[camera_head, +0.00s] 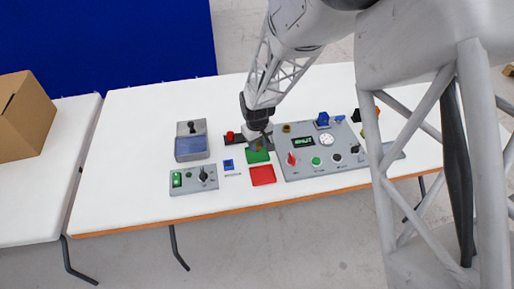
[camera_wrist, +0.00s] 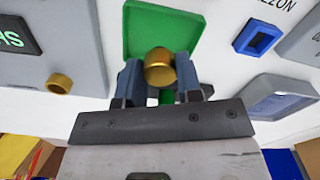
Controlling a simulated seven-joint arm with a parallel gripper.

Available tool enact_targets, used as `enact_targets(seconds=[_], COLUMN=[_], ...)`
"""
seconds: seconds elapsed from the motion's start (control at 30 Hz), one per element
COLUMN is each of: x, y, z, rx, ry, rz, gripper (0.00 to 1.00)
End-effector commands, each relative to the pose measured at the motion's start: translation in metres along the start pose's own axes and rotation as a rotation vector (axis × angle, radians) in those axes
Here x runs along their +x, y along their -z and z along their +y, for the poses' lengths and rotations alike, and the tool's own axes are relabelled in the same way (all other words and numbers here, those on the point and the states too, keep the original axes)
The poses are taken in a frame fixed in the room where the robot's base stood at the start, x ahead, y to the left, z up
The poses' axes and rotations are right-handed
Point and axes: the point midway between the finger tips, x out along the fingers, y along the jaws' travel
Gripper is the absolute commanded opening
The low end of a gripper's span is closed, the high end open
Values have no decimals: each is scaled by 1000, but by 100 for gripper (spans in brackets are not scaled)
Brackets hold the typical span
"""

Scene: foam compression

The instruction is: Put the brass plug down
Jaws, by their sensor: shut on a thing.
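The brass plug (camera_wrist: 159,68) is a short gold cylinder between the two fingers of my gripper (camera_wrist: 159,82) in the wrist view. My gripper is shut on it. The green pad (camera_wrist: 165,28) lies behind the plug in the wrist view. In the head view my gripper (camera_head: 258,144) is over the back part of the green pad (camera_head: 259,157). I cannot tell whether the plug touches the pad.
A red pad (camera_head: 263,175) lies in front of the green one. A grey panel (camera_head: 318,168) with knobs, a gauge and a brass ring (camera_wrist: 59,83) stands right. A small blue frame (camera_head: 228,165), grey box (camera_head: 191,130) and switch panel (camera_head: 188,187) stand left. The table's left part is clear.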

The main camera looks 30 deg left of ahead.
Motion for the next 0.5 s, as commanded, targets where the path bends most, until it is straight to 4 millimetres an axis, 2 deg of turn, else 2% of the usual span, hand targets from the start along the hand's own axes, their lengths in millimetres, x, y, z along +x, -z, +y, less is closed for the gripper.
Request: enact_targets(seconds=[0.2, 0.5], x=[22, 26], y=[0, 0], z=[0, 0], rx=[0, 0], ry=[1, 0], rz=[-1, 0], gripper=[0, 0])
